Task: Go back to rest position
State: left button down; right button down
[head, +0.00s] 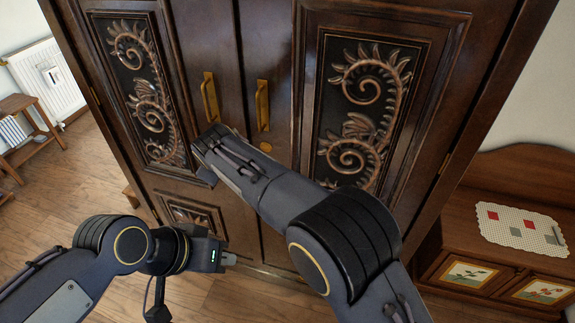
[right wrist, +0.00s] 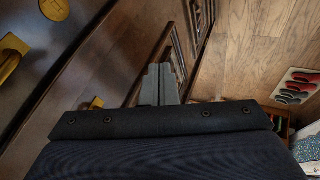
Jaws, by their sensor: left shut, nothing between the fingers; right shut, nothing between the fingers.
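My left gripper (head: 229,259) is at the lower left of the head view, low in front of the armoire. Its fingers are small there; they look shut and empty. My right arm reaches up across the middle of the head view, and its gripper is hidden behind the wrist. In the right wrist view the right gripper's fingers (right wrist: 161,82) are together with nothing between them. They are close to the dark wooden armoire (head: 270,60), apparently not touching it.
A wooden cabinet (head: 470,205) with a patterned cloth (head: 522,230) stands at the right. A radiator (head: 50,78) and a small wooden shelf (head: 28,128) are at the far left. Bare wooden floor (head: 75,185) shows left of the armoire.

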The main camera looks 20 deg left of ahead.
jog(key=w+d+b+v, duration=0.1)
jog(key=v, duration=0.7)
jog(key=w+d+r+m+g, duration=0.1)
jog(key=w+d+r+m, duration=0.1)
jog(key=d, duration=0.7)
jog(key=w+d+r+m, duration=0.3)
jog(key=d, duration=0.6)
jog(key=s+d+m, duration=0.2)
jog(key=d, duration=0.7)
jog(key=s+d+m, duration=0.2)
jog(key=d, duration=0.8)
jog(key=s+d+f+m, duration=0.3)
jog(key=s+d+m, duration=0.2)
jog(key=s+d, duration=0.6)
jog(key=s+d+f+m, duration=0.3)
jog(key=s+f, duration=0.3)
jog(key=s, duration=0.4)
jog(key=shift+s+m+t+h, duration=0.2)
jog(key=shift+m+t+h, duration=0.1)
jog(key=shift+m, duration=0.2)
